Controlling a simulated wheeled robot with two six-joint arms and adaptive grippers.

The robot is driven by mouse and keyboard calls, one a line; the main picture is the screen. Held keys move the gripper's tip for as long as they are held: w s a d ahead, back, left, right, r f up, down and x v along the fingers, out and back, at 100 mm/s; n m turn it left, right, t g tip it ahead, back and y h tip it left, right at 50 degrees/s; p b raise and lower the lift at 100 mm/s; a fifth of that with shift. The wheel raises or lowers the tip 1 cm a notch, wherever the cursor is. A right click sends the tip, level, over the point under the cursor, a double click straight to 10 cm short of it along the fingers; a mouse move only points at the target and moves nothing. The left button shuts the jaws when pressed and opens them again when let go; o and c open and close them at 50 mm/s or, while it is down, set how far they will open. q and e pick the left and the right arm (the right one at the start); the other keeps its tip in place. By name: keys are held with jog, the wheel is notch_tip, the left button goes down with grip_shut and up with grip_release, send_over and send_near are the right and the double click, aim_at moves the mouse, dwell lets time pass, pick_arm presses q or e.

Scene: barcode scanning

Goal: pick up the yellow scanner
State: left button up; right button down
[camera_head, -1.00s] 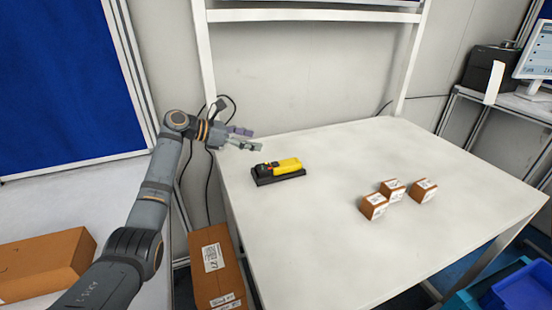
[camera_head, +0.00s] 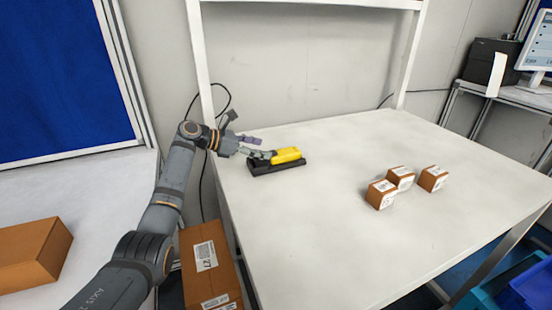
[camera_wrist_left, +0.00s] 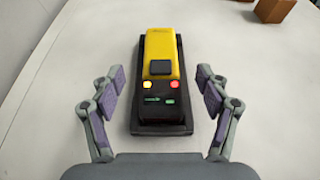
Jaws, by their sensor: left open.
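The yellow scanner (camera_head: 286,155) with a black lower part lies in a black cradle (camera_head: 291,168) near the table's left back corner. It also shows in the left wrist view (camera_wrist_left: 160,52), with its yellow end away from me and red, yellow and green marks on its dark near end. My left gripper (camera_head: 259,149) is at the scanner's left end in the head view. In the left wrist view the left gripper (camera_wrist_left: 160,94) is open, with a finger on either side of the scanner and cradle, apart from both. My right gripper is not in view.
Small brown boxes (camera_head: 381,195) with labels stand on the right of the white table (camera_head: 330,240). A large cardboard box (camera_head: 207,262) stands beside the table's left edge. A monitor and black printer (camera_head: 488,62) are at the back right. The table's middle is clear.

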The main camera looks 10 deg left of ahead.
aim_at(273, 152)
pick_arm(q)
jog(key=x, duration=0.6)
jog(key=shift+d+f, duration=0.15)
jog(key=shift+f, duration=0.25)
jog(key=shift+c, duration=0.2)
jog(key=c, duration=1.4)
